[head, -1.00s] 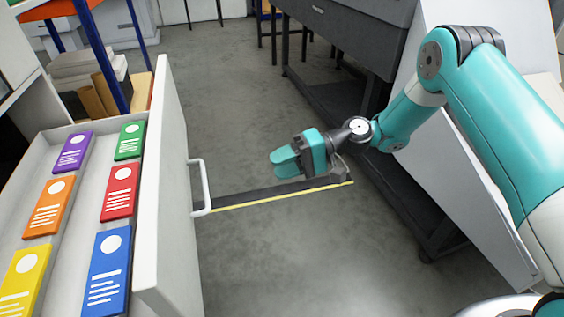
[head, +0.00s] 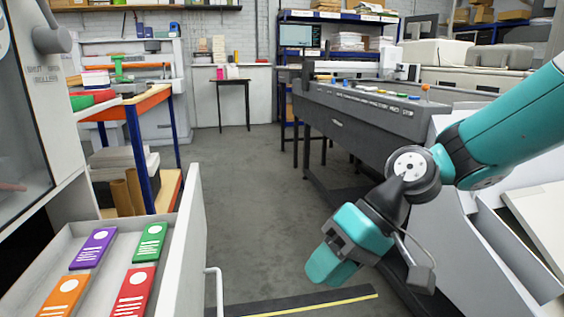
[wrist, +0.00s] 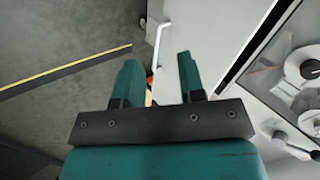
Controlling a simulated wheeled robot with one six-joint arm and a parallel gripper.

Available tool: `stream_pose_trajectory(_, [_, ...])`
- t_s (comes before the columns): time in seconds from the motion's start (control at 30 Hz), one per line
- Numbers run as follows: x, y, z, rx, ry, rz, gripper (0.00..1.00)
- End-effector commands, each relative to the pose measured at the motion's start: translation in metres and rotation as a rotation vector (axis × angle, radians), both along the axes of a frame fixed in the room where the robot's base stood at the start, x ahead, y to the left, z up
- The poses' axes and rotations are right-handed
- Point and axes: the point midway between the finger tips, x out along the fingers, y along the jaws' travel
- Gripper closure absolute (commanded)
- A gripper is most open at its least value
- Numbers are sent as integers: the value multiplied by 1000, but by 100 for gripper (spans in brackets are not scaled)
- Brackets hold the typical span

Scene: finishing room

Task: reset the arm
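My gripper (head: 333,268) hangs from my teal arm (head: 520,125) over the aisle, in the right half of the head view, to the right of the open drawer. The wrist view shows its two teal fingers (wrist: 157,80) apart with nothing between them. Beyond the fingertips, the white drawer handle (wrist: 158,42) shows. The gripper is clear of the drawer in the head view.
An open white drawer (head: 183,262) at lower left holds purple (head: 92,248), green (head: 150,242), orange (head: 63,297) and red (head: 133,292) packets. A long grey machine (head: 365,120) stands on the right. A wooden-topped bench (head: 140,103) stands at left. The grey floor (head: 250,190) between is clear.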

Motion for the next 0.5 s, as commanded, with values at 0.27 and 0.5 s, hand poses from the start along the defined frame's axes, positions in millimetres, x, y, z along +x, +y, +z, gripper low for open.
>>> stream_pose_trajectory(0.27, [-81, -46, 29, -215, -151, 24, 64])
stream_pose_trajectory(0.5, [-129, -80, 30, -333, -222, 19, 64])
